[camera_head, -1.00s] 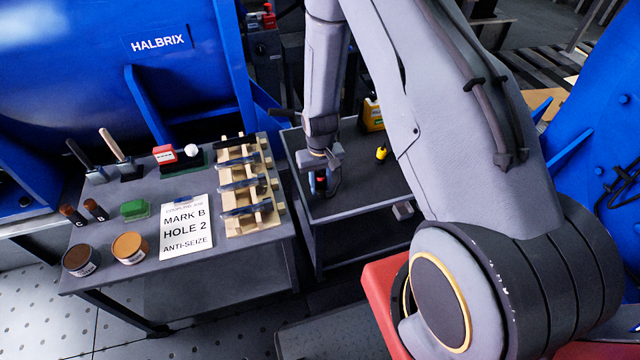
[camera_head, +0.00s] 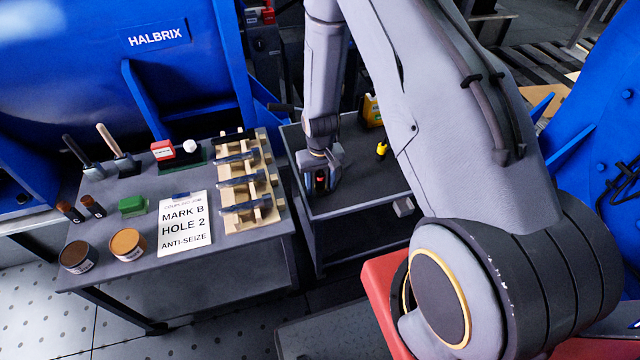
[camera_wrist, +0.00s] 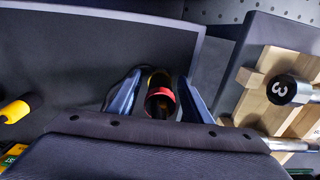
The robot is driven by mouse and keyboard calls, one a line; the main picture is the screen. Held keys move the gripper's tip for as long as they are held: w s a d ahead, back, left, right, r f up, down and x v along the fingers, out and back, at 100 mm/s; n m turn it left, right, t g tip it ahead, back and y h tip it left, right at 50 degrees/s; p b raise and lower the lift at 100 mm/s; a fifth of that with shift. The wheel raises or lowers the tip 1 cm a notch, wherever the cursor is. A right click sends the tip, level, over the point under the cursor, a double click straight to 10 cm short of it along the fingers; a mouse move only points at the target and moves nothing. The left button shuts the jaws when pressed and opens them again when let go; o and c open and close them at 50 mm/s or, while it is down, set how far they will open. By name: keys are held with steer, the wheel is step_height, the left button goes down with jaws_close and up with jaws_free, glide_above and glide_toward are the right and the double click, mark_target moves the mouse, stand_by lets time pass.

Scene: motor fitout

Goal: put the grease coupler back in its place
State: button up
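A dark cylindrical piece with a red band (camera_wrist: 160,97) stands on the grey cart top between the fingers of my gripper (camera_wrist: 161,82). Its red part also shows in the head view (camera_head: 320,180). I cannot tell for certain whether it is the grease coupler. My gripper (camera_head: 321,182) points down with one blue-grey finger on each side of the piece. The fingers look open, with a narrow gap beside it. A yellow and black piece (camera_head: 382,149) stands apart on the same cart; it shows at the left of the wrist view (camera_wrist: 14,110).
The left table holds a wooden rack (camera_head: 265,213) with several metal pieces, a sign (camera_head: 184,224), two tins and brushes. Bare cart top lies around my gripper.

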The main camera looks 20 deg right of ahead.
mark_target(320, 174)
steer(key=shift+r, duration=0.15)
steer(key=shift+r+b, duration=0.75)
steer(key=shift+r, duration=3)
steer(key=s+r, duration=1.7)
steer(key=r, duration=0.5)
steer(key=shift+s+r+t, duration=0.2)
steer(key=shift+t, duration=0.2)
